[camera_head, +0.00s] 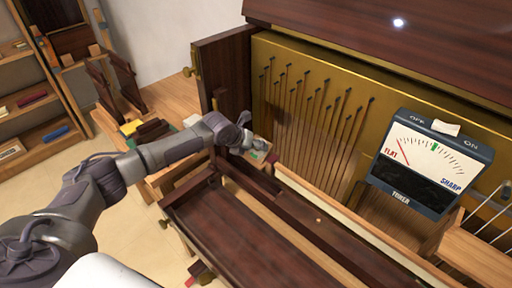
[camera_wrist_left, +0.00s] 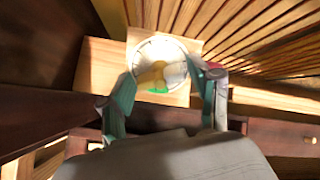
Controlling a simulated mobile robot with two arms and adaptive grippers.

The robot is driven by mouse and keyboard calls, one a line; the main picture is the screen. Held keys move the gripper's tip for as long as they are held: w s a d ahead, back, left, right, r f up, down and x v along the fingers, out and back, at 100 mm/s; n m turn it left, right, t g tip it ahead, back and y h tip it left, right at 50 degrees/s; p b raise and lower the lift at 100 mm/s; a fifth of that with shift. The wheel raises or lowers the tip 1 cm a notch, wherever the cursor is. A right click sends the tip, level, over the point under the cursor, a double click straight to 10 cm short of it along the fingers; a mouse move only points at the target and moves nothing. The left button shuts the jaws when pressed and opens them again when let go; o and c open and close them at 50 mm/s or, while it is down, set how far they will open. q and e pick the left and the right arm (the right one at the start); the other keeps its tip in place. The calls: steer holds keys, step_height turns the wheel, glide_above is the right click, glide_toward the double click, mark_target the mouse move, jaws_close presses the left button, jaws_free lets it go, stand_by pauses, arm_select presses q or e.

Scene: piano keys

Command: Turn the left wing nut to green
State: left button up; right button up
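A pale round dial (camera_wrist_left: 178,48) with a yellowish wing nut (camera_wrist_left: 150,76) at its middle shows in the left wrist view. A green patch (camera_wrist_left: 158,90) lies at the dial's lower edge. My left gripper (camera_wrist_left: 163,70) is open, with one finger on each side of the dial; I cannot tell whether either finger touches the nut. In the head view my left gripper (camera_head: 254,146) is at the left end of the piano and hides most of the dial. The tuner (camera_head: 432,165) has its red needle on the FLAT side, left of its green mark. My right gripper is not in view.
The opened piano (camera_head: 300,35) has slanted strings (camera_head: 310,110) right of my left gripper. A dark wooden ledge (camera_head: 230,228) runs in front of it. Shelves (camera_head: 35,100) stand at far left. The back wall (camera_head: 160,40) is bare.

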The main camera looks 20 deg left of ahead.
arm_select(q)
steer(key=c, duration=0.6)
steer(key=shift+o, duration=0.2)
steer(key=shift+f+m+b, duration=0.15)
steer(key=shift+m+b, duration=0.4)
steer(key=shift+m, duration=0.65)
steer(key=shift+m+b, duration=0.3)
steer(key=shift+m, duration=0.4)
